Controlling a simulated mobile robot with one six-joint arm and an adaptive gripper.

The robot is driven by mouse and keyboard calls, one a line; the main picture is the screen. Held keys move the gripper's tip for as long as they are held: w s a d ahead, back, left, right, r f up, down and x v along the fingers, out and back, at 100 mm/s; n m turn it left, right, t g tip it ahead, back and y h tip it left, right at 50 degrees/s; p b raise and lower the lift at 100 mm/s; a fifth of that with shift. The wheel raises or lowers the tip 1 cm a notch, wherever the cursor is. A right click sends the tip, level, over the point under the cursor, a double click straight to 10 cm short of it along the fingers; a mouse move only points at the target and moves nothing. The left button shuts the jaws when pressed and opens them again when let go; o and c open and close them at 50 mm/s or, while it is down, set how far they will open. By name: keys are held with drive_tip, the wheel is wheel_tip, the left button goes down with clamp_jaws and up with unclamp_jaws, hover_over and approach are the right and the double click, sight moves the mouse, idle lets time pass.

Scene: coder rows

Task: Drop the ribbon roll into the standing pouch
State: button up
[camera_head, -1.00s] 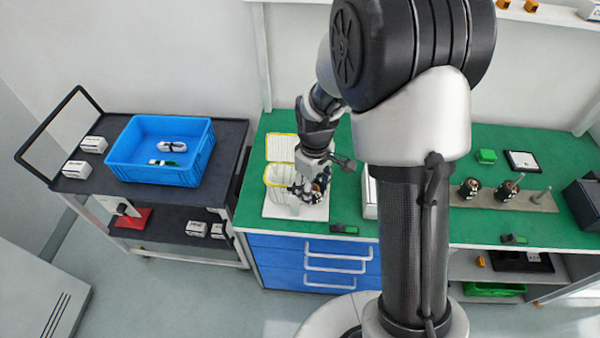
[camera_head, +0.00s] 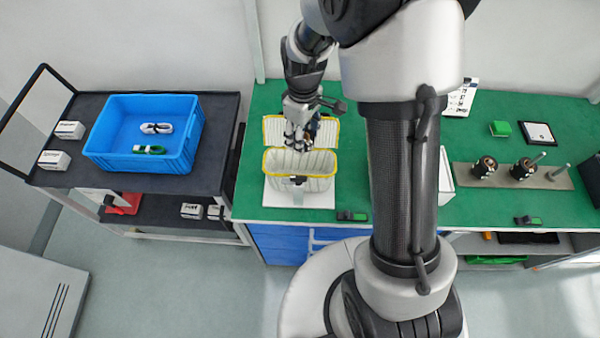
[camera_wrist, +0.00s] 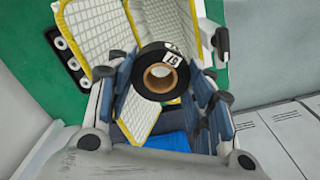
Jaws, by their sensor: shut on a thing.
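The ribbon roll, black with a brown core (camera_wrist: 163,76) and a white label, is between the fingers of my gripper (camera_wrist: 163,88) in the wrist view. The standing pouch (camera_head: 299,184) is white and quilted with a yellow rim. It stands open on a white board, with its yellow-edged flap raised behind. In the head view my gripper (camera_head: 299,144) is over the back of the pouch's mouth, in front of the flap. I cannot make out the roll there. Yellow-edged pouch panels (camera_wrist: 98,30) show behind and below the roll in the wrist view.
The green bench (camera_head: 350,205) has a small dark-and-green item (camera_head: 351,216) at its front edge. My column hides part of a white tray (camera_head: 446,180). A blue bin (camera_head: 140,164) with two small items stands on the dark cart at left.

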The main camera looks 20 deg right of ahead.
wheel_tip(320, 180, down, 2)
drive_tip(key=shift+f+b, duration=0.1)
drive_tip(key=shift+b, duration=0.35)
drive_tip(key=o, duration=1.1)
drive_tip(key=shift+r, duration=6.05)
